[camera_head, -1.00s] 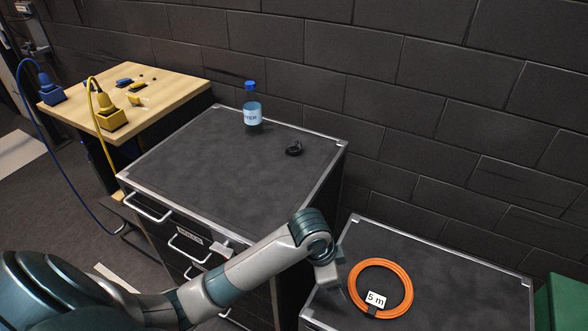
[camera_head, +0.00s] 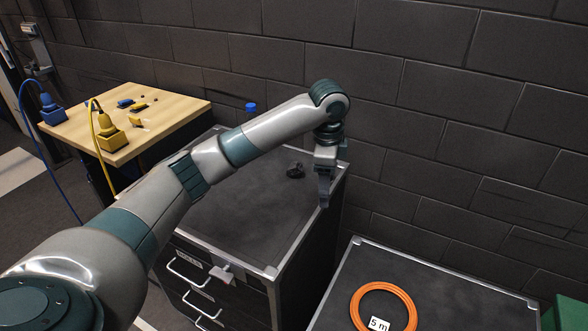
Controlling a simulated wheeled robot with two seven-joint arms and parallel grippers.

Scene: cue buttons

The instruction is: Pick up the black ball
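A small black, roundish object (camera_head: 295,170), which looks like the black ball on a dark base, sits on the dark top of the drawer cabinet (camera_head: 262,225) near its far right side. Its exact shape is hard to make out. My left arm reaches in from the left across the cabinet. My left gripper (camera_head: 323,203) points down near the cabinet's right edge, to the right of the black object and apart from it. Its fingers show nearly edge-on, so their opening cannot be judged. My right gripper is out of view.
A blue-capped bottle (camera_head: 251,108) stands behind my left arm, mostly hidden. A wooden table (camera_head: 170,115) at left holds blue and yellow connectors. An orange cable coil (camera_head: 359,306) lies on a lower cabinet (camera_head: 440,280) at right. A dark block wall stands behind.

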